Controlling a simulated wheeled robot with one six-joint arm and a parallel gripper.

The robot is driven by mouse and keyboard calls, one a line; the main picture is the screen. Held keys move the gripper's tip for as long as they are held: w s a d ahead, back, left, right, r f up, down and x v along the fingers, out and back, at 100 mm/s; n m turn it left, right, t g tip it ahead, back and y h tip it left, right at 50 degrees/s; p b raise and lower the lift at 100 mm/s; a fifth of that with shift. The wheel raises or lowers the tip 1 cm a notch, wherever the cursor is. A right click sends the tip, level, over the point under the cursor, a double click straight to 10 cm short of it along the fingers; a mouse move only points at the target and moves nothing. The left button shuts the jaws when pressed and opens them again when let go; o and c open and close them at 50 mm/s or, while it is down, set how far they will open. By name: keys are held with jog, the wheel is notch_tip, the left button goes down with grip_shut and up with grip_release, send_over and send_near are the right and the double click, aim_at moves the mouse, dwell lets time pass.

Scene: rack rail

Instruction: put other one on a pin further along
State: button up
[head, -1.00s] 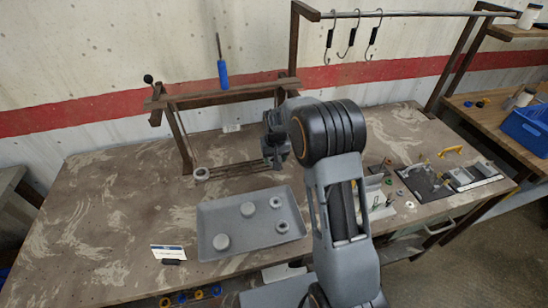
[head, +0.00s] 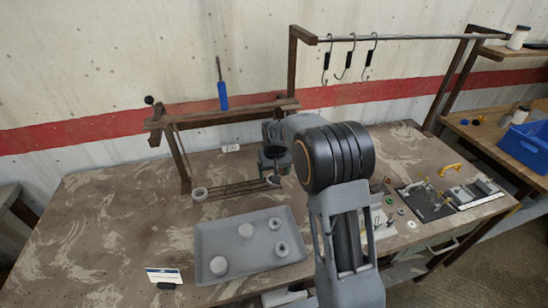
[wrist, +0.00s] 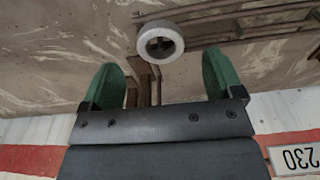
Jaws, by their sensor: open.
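A white ring (head: 199,194) sits at the left end of the low slatted rail (head: 232,190) under the wooden frame. A second pale ring (head: 273,180) is at the rail's right end, just below my gripper (head: 274,162). In the wrist view a white ring (wrist: 161,42) lies just beyond the fingertips and between them in width. Its dark middle shows something inside, but I cannot tell whether it is around a pin. My gripper (wrist: 163,74), with green fingers, is open with nothing between the fingers. The arm hides part of the bench to the right.
A grey tray (head: 205,240) in front holds several round grey pieces, some with holes. A blue-handled tool (head: 222,95) stands upright at the frame. A small card (head: 163,275) stands front left. Hooks (head: 349,58) hang from a bar behind. The left bench is clear.

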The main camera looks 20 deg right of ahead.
notch_tip(320, 180, up, 10)
jog(key=s, duration=0.1)
jog(key=s+t, duration=0.2)
jog(key=s, duration=2.3)
jog(key=shift+r+t+b, duration=0.4)
jog(key=shift+a, duration=0.1)
